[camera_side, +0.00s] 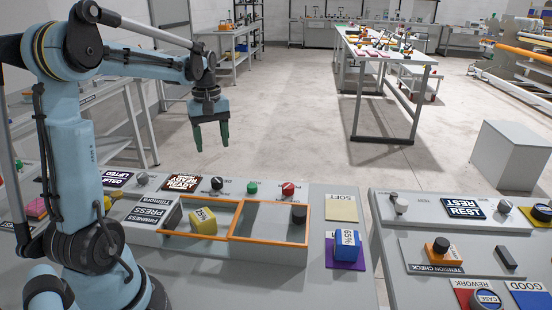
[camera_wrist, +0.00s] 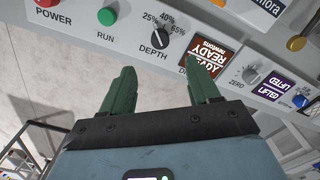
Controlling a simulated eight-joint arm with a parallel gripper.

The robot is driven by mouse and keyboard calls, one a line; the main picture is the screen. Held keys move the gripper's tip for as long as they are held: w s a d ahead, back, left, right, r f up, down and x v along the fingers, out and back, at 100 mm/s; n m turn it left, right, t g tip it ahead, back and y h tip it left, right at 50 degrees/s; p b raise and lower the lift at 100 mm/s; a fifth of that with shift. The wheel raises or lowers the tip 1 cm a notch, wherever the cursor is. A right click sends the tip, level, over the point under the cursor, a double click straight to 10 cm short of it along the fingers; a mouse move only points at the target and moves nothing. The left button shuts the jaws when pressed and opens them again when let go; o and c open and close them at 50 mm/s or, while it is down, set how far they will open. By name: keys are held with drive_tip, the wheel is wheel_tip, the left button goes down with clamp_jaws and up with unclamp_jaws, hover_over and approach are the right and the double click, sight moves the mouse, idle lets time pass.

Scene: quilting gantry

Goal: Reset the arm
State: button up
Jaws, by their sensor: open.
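My gripper (camera_side: 211,136) hangs from my blue arm in the side view, pointing down. It is high above the floor beyond the back edge of the grey console (camera_side: 323,290). Its two green fingers are apart with nothing between them. In the wrist view my gripper (camera_wrist: 163,88) shows both green fingers spread, with the console's control strip past the tips. The strip carries a red POWER knob (camera_wrist: 46,3), a green RUN button (camera_wrist: 107,16), a black DEPTH dial (camera_wrist: 160,32) and a dark label (camera_wrist: 204,55) partly hidden by a finger.
A yellow block (camera_side: 203,222) sits in the left compartment of the orange-rimmed tray (camera_side: 231,238). A blue block (camera_side: 347,245) is on a purple pad (camera_side: 343,262). A second console (camera_side: 400,240) stands at right. Open floor (camera_side: 290,120) lies behind, beside a long table (camera_side: 385,52).

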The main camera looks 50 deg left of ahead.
drive_tip(key=shift+d, duration=0.1)
drive_tip(key=s+d+m+t, duration=0.2)
drive_tip(key=d+m+t, duration=0.5)
drive_tip(key=d+m, duration=0.8)
drive_tip(key=d+f, duration=0.1)
drive_tip(key=d, duration=0.8)
drive_tip(key=shift+s+d+m, duration=0.2)
drive_tip(key=shift+d+m, duration=0.1)
drive_tip(key=shift+d, duration=0.1)
drive_tip(key=shift+c, duration=0.2)
